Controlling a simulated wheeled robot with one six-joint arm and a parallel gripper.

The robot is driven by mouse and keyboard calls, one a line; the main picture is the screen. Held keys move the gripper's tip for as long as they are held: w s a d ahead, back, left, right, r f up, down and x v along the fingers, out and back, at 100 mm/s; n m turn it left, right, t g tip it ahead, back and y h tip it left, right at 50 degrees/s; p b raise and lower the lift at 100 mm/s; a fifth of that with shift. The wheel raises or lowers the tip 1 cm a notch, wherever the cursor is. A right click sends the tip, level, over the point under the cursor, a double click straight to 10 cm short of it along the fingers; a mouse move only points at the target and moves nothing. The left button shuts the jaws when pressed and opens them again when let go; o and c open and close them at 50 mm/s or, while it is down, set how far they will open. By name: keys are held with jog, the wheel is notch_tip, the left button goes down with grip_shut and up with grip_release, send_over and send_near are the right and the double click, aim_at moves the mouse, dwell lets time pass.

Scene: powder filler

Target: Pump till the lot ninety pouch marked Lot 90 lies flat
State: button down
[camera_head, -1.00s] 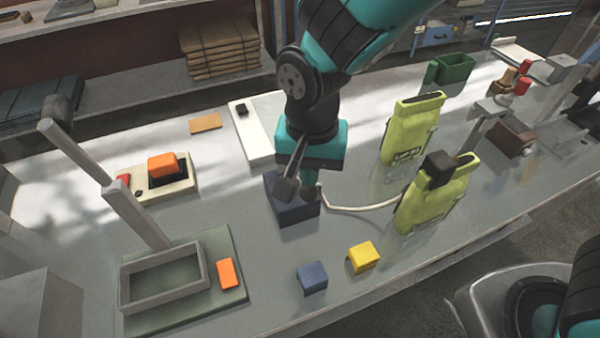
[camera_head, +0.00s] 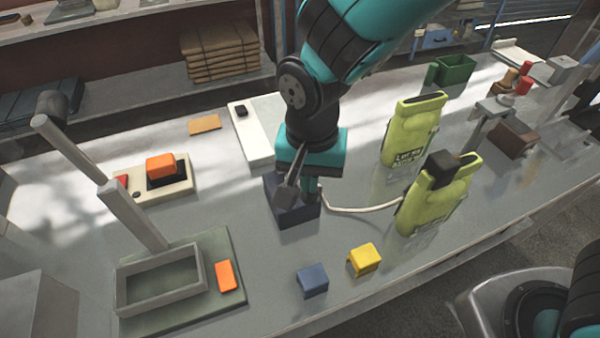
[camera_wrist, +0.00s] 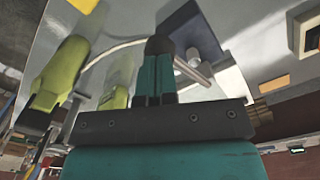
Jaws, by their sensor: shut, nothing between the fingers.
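Two yellow-green pouches stand upright on the bench. The rear pouch (camera_head: 412,130) has dark lettering too blurred to read surely. The front pouch (camera_head: 435,200) has a black block at its top and a pale hose (camera_head: 355,209) running to it from the dark blue pump base (camera_head: 297,217); its lettering is not readable. A grey lever (camera_head: 288,190) rises from the pump. My gripper (camera_head: 312,185) points down over the pump, shut and empty, beside the lever. In the wrist view its closed fingers (camera_wrist: 157,78) meet or overlap a dark knob (camera_wrist: 159,45); contact is unclear.
A blue block (camera_head: 312,281) and a yellow block (camera_head: 364,260) lie near the front edge. A grey frame (camera_head: 160,280) with a post stands left. An orange-topped device (camera_head: 160,166) sits behind it. A green bin (camera_head: 454,69) stands far right.

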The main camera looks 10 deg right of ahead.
aim_at(310, 203)
jog(key=shift+s+f+b, duration=0.15)
jog(key=shift+f+b, duration=0.9)
jog(key=shift+f, duration=0.45)
jog(key=shift+s+f+b, duration=0.15)
jog(key=shift+f+b, duration=0.85)
jog(key=shift+f, duration=0.5)
jog(key=shift+w+r+p, duration=0.2)
jog(key=shift+r+p, duration=1.25)
jog(key=shift+r, duration=0.15)
jog(key=shift+w+r+p, duration=0.15)
jog(key=shift+r+p, duration=1.3)
jog(key=shift+r, duration=0.1)
jog(key=shift+r, duration=0.1)
notch_tip(310, 203, up, 6)
jog(key=p, duration=0.5)
dwell(0.5)
jog(key=shift+d+r+b, duration=0.1)
jog(key=shift+d+b, duration=0.25)
jog(key=shift+b, duration=0.05)
jog(key=s+d+r+n+y+b, duration=0.4)
jog(key=s+d+n+b, duration=0.5)
jog(key=s+n, duration=0.1)
jog(key=shift+s, duration=0.2)
